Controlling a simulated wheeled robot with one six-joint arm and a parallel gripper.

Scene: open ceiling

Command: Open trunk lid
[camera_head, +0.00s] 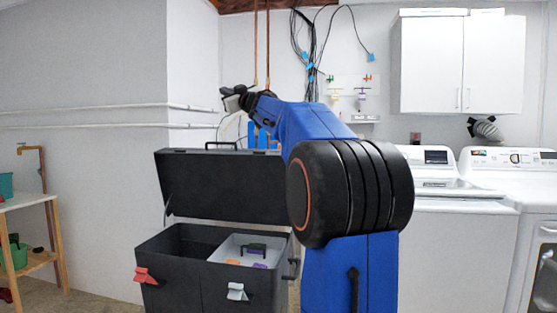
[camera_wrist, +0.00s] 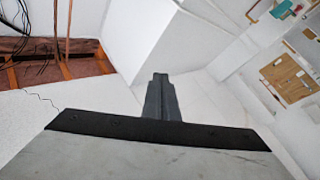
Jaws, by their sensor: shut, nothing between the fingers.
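The black trunk (camera_head: 190,270) stands on the floor, left of my blue arm in the head view. Its lid (camera_head: 225,187) is raised and stands steeply tilted at the back, with a handle on its top edge. The inside is exposed, with a pale tray (camera_head: 233,246) on the right. Red and white latches hang at the front. My gripper (camera_head: 228,97) is above the lid, apart from it, and points left. It is shut and empty; its closed fingers also show in the wrist view (camera_wrist: 160,95). My arm hides part of the trunk's right side.
A washer (camera_head: 445,245) and dryer (camera_head: 520,200) stand at the right, under a white cabinet (camera_head: 460,65). A wooden shelf (camera_head: 35,200) with green pots is at the far left. Pipes and cables run along the back wall. Floor is clear left of the trunk.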

